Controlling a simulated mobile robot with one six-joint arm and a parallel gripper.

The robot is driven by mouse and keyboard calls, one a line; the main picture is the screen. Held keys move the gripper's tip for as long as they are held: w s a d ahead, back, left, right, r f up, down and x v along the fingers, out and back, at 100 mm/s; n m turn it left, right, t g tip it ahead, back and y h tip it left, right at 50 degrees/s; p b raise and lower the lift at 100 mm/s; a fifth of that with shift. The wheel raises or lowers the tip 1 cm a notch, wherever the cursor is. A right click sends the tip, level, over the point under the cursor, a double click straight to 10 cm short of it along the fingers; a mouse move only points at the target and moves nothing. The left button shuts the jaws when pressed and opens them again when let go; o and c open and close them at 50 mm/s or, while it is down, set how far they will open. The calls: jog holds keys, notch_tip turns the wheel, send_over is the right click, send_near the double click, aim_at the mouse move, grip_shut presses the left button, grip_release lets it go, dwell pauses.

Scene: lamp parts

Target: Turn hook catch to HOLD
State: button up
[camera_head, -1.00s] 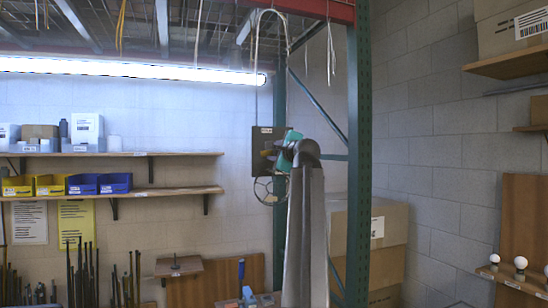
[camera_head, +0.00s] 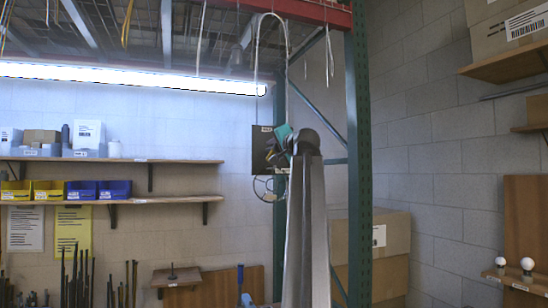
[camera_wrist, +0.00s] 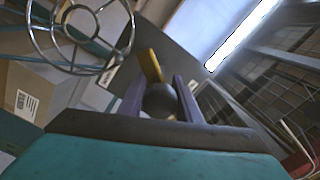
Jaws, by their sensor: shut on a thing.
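The hook catch's dark box (camera_head: 262,146) hangs beside the green upright in the head view. In the wrist view its dark face (camera_wrist: 190,60) fills the middle. A yellow lever (camera_wrist: 150,65) stands out near the box, tilted, beyond a dark round knob (camera_wrist: 160,100). My gripper (camera_wrist: 159,92) has its two purple fingers on either side of this knob and is shut on it. In the head view my gripper (camera_head: 276,154) is at the box's right side, with its teal body above. The fingers partly hide the lever's root. Label words are too small to read.
A round wire frame (camera_head: 266,188) hangs just below the box, close to my gripper; it shows in the wrist view (camera_wrist: 82,35). A cable loop (camera_head: 270,18) runs above. The green upright (camera_head: 358,150) and cardboard boxes (camera_head: 395,235) stand to the right.

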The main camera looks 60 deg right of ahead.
jog(key=n+b, duration=0.1)
jog(key=n, duration=0.2)
jog(key=shift+r+n+b, duration=0.1)
jog(key=shift+n+b, duration=0.2)
jog(key=shift+n, duration=0.1)
jog(key=shift+f+n, duration=0.2)
jog(key=shift+n, duration=0.6)
jog(key=shift+f, duration=0.25)
jog(key=o, duration=1)
jog(key=shift+a+r, duration=0.1)
jog(key=shift+a, duration=0.05)
jog(key=shift+s, duration=0.1)
